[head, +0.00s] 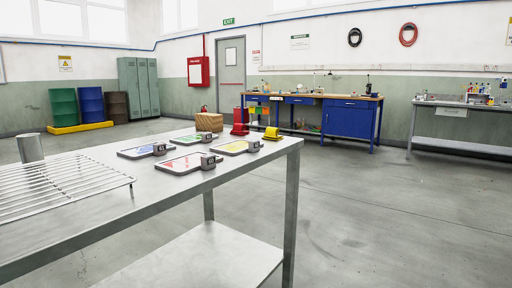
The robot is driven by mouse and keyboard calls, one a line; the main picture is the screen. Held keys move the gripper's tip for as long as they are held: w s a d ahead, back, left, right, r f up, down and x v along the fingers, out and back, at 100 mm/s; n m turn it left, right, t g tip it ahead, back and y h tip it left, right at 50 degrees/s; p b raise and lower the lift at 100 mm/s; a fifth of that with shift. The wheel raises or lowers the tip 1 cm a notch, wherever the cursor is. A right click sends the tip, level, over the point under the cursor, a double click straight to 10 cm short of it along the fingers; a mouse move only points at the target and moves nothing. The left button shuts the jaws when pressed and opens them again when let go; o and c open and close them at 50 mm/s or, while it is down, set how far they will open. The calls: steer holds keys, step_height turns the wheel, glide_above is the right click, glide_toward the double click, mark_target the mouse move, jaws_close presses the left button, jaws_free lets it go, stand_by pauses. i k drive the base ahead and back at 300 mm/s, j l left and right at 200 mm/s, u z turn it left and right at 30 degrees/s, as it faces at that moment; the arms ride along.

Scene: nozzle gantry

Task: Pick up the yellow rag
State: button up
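A small yellow thing (272,134) sits at the far right corner of the steel table (240,175), beside the tray with the yellow panel. It may be the yellow rag, but it is too small to tell for sure. A red thing (240,122) of similar size shows just left of it and behind. My gripper is not in view.
Several flat trays with coloured panels, one of them red (182,163), lie on the table. A wire rack (60,186) and a metal cylinder (30,149) are at its left. Open floor (400,220) lies to the right. A blue workbench (348,120) stands at the back wall.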

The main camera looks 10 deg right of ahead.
mark_target(271, 133)
steer(key=u, duration=1.7)
steer(key=z, duration=2.1)
steer(key=i+l+z, duration=0.25)
steer(key=i, duration=0.2)
steer(key=i+j, duration=0.2)
steer(key=i, duration=0.2)
steer(key=i+j, duration=0.2)
steer(key=i, duration=0.15)
steer(key=i+j+z, duration=0.1)
steer(key=i, duration=0.3)
